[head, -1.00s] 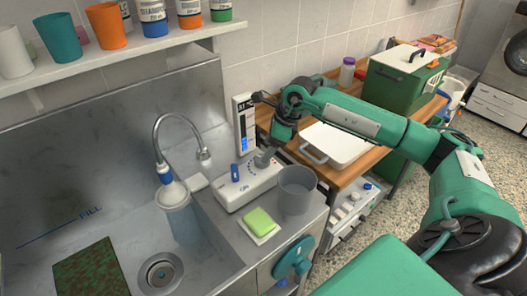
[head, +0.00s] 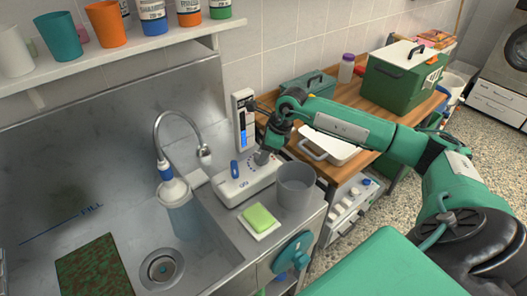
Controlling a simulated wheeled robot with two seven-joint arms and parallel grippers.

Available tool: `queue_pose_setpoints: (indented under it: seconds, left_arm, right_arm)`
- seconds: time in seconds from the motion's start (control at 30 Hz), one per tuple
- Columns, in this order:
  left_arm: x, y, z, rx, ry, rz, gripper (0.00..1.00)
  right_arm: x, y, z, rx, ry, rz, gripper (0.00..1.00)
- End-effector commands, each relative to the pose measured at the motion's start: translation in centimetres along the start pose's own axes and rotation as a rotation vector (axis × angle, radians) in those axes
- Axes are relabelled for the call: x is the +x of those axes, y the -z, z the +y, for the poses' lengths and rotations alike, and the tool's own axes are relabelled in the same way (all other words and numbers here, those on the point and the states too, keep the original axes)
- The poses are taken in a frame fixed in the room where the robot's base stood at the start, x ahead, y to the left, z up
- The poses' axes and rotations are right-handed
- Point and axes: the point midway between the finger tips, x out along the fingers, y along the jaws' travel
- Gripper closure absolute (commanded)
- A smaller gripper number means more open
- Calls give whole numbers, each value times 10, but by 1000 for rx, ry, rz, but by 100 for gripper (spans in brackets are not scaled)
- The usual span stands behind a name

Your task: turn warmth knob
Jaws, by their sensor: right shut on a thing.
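The white control box (head: 246,184) stands on the counter beside the sink. A blue lever (head: 235,169) sticks up from its left part. My right gripper (head: 262,157) reaches down from the right and is shut on a grey knob at the right part of the box. The fingers and the knob partly hide each other, so the knob's angle is hard to tell. An upright white display panel (head: 243,113) with a blue bar stands behind the box; my gripper is just right of it. My left gripper is not in view.
A grey cup (head: 295,186) and a green sponge (head: 259,217) on a white dish sit close in front of the box. The curved faucet (head: 180,118) and sink (head: 215,235) lie to the left. A white tray (head: 328,146) lies under my right forearm.

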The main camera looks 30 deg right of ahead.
Motion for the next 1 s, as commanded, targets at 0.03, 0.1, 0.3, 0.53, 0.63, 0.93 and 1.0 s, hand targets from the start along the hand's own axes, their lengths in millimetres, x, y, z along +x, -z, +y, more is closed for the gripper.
queue_pose_setpoints:
  seconds: [0.03, 0.1, 0.3, 0.53, 0.63, 0.93, 1.0]
  left_arm:
    - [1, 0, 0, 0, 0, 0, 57]
    - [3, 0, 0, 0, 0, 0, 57]
    - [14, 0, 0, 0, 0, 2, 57]
    - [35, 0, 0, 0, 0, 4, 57]
    - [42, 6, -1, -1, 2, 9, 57]
    - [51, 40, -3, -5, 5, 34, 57]
    - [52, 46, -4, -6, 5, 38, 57]
  right_arm:
    - [0, 0, 0, 3, 1, 0, 78]
    - [1, 0, 0, 13, 6, -1, 78]
    - [3, 1, 1, 85, 38, -1, 78]
    - [4, 1, 2, 243, 104, -2, 78]
    - [4, 1, 2, 320, 136, -3, 78]
    - [3, 0, 3, 521, 217, -3, 78]
    - [3, 0, 4, 556, 232, -2, 78]
